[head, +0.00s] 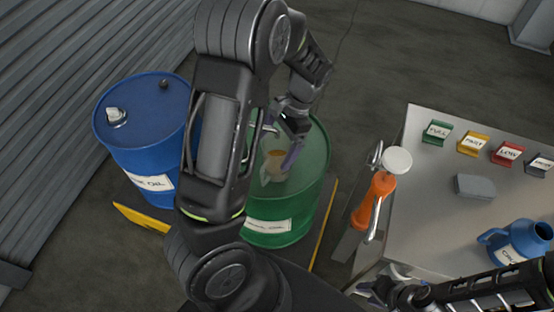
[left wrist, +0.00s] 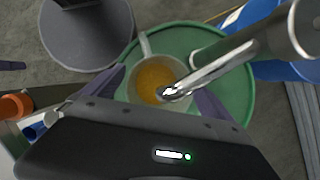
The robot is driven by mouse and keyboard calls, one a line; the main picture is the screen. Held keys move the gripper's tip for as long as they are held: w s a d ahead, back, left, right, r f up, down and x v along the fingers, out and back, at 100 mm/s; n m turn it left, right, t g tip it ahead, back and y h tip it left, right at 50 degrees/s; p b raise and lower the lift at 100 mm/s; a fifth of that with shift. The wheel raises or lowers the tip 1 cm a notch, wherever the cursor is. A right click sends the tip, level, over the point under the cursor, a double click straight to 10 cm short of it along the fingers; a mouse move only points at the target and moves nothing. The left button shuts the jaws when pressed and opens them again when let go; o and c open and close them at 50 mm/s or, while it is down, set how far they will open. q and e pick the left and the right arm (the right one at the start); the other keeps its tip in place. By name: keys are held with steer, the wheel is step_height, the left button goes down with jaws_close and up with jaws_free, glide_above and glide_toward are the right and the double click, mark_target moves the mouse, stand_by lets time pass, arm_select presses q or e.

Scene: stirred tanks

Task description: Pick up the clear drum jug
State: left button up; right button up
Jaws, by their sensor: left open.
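The clear drum jug (head: 274,163) stands on the lid of the green drum (head: 306,172), with amber liquid in it. It also shows in the left wrist view (left wrist: 157,76), its handle pointing up and away, a metal tap spout crossing over its mouth. My left gripper (head: 287,155) is open at the jug in the head view. In the left wrist view its two purple fingers stand on either side of the jug; I cannot tell whether they touch it. My right gripper (head: 388,292) is at the lower right by the table's front edge, and its fingers are unclear.
A blue drum (head: 146,148) stands left of the green one. A steel table (head: 429,187) at the right bears several coloured label blocks, a grey block (head: 475,186) and a blue jug (head: 515,243). An orange pump-like tool (head: 374,194) with a white top stands between drum and table.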

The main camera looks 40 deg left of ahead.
arm_select(q)
steer(key=shift+c, duration=0.2)
jaws_close()
stand_by(1.1)
